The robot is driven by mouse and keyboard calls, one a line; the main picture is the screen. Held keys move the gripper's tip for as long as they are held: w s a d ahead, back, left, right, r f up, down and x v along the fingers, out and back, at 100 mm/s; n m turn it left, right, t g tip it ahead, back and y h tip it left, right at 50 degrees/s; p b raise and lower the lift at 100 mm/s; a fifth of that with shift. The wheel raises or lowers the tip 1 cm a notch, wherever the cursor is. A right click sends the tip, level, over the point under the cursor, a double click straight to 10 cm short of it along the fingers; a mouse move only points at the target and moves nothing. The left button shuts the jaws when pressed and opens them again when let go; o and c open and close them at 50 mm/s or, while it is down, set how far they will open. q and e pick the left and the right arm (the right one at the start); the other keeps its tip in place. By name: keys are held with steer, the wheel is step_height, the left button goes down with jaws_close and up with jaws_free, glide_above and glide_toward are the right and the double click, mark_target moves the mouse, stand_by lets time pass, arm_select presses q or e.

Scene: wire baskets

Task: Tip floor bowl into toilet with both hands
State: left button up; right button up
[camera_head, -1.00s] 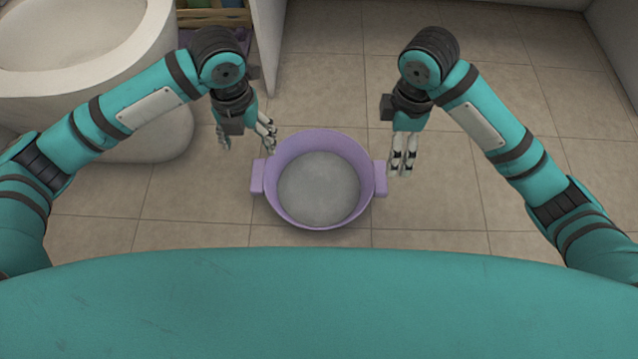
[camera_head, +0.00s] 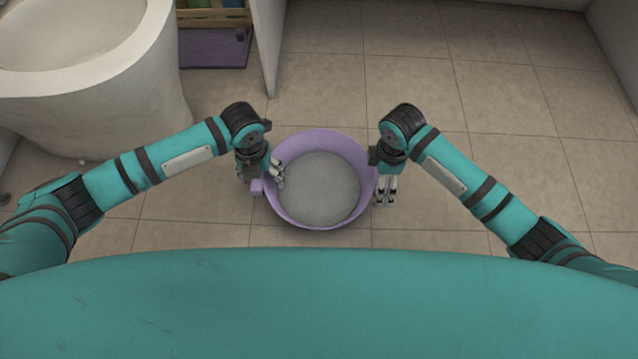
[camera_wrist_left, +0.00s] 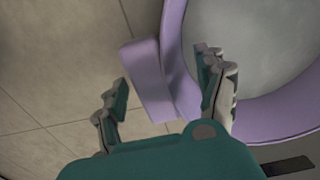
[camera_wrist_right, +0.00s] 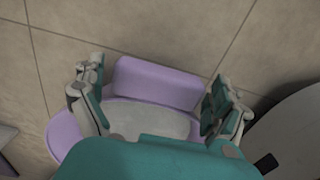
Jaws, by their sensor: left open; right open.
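The purple bowl (camera_head: 322,142) with grey contents stands upright on the tiled floor, with a block handle on each side. My left gripper (camera_head: 262,178) is open at its left handle. In the left wrist view, that handle (camera_wrist_left: 148,80) lies between the spread fingers (camera_wrist_left: 168,90), one finger reaching over the bowl's rim. My right gripper (camera_head: 385,198) is open at the bowl's right side and hides that handle in the head view. In the right wrist view, the handle (camera_wrist_right: 158,84) shows between and beyond the open fingers (camera_wrist_right: 155,95). The white toilet (camera_head: 125,110) stands at the upper left, bowl open.
A wooden crate (camera_head: 214,17) and a purple mat (camera_head: 214,48) lie behind the toilet's right side, beside a pale upright panel (camera_head: 268,40). The tiled floor (camera_head: 480,100) to the right of the bowl is clear.

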arm_select(q)
steer(key=shift+f, duration=0.1)
steer(key=shift+c, duration=0.4)
arm_select(e)
steer(key=shift+f, duration=0.1)
steer(key=shift+c, duration=0.4)
arm_select(q)
jaws_close()
arm_select(e)
steer(key=c, duration=1.4)
